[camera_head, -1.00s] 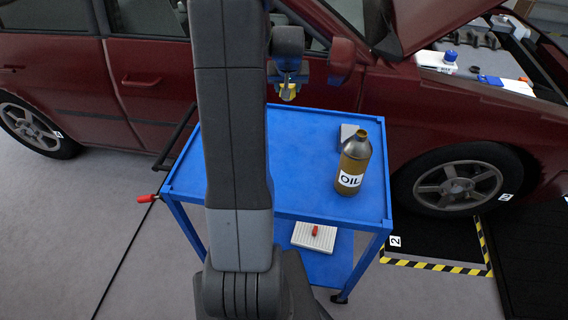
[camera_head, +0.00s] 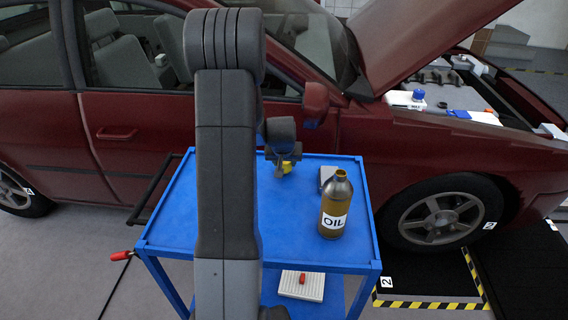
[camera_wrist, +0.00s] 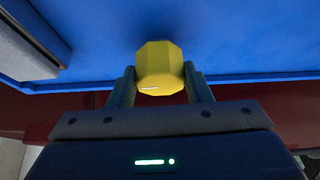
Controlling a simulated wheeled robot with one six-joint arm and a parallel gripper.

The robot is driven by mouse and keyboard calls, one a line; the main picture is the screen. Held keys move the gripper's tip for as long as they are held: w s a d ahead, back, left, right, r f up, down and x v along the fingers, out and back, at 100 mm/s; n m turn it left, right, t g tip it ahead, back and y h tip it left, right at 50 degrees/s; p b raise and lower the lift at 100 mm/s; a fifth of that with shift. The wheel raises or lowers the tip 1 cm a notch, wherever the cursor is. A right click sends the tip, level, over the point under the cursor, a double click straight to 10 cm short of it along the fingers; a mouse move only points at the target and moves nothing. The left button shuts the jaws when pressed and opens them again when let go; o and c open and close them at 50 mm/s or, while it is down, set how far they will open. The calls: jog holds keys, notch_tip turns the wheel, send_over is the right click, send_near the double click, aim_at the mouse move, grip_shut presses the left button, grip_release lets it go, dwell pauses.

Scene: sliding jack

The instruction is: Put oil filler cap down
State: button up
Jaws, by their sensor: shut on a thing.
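The oil filler cap (camera_wrist: 160,68) is yellow and faceted. In the wrist view it sits between the two fingers of my gripper (camera_wrist: 163,85), which is shut on it. In the head view the yellow cap (camera_head: 287,166) shows at the tip of my gripper (camera_head: 285,170), over the far part of the blue cart top (camera_head: 290,215). The wrist view shows the blue surface close behind the cap. I cannot tell whether the cap touches it.
An open oil bottle (camera_head: 336,205) stands upright on the cart's right side, with a grey block (camera_head: 326,175) behind it. The lower shelf holds a white pad (camera_head: 300,287). The red car (camera_head: 140,150) with its raised hood is behind. The cart top's middle is clear.

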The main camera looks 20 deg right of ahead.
jog(key=shift+f, duration=0.45)
jog(key=shift+f, duration=0.2)
jog(key=o, duration=1.2)
jog(key=shift+r, duration=0.1)
jog(key=shift+r, duration=0.4)
jog(key=v, duration=1.1)
jog(key=shift+s+r, duration=0.15)
jog(key=shift+s, duration=0.1)
jog(key=shift+a, duration=0.1)
